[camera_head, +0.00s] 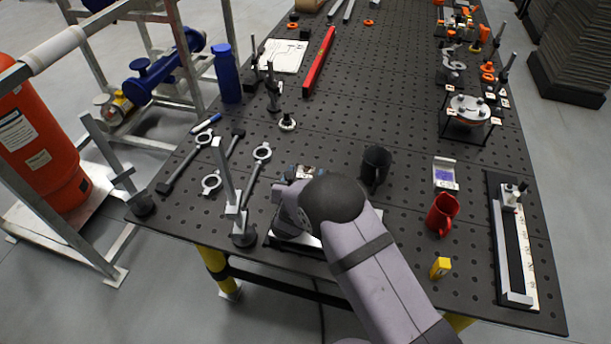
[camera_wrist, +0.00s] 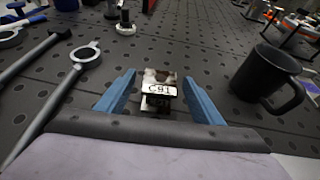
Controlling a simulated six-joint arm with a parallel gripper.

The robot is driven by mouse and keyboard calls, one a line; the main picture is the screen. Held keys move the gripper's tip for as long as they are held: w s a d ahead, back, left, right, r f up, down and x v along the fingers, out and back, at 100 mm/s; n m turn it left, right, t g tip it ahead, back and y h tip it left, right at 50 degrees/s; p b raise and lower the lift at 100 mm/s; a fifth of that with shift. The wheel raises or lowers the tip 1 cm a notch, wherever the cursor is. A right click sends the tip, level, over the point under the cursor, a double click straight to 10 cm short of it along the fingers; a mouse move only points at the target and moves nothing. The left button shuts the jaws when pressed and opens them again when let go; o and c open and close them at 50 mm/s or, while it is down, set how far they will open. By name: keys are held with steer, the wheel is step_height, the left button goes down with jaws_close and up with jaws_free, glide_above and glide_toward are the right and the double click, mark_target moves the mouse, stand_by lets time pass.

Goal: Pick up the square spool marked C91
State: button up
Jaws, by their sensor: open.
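The square spool marked C91 (camera_wrist: 158,90) stands on the dark perforated table in the wrist view, with a white label reading C91 and a second, unclear label below it. My gripper (camera_wrist: 159,77) is open, with one blue finger to the left of the spool and one to its right. Gaps show on both sides, and I cannot tell how deep the spool sits between the fingers. In the head view only the top of the spool (camera_head: 307,172) shows beyond my wrist.
A black mug (camera_wrist: 268,78) stands close to the right of my gripper. Bare table lies beyond the spool.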

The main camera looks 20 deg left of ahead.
mark_target(305, 174)
steer(key=shift+c, duration=0.2)
steer(key=c, duration=1.2)
steer(key=shift+c, duration=0.2)
steer(key=shift+r, duration=0.15)
steer(key=shift+r+b, duration=1.7)
steer(key=shift+r, duration=3.2)
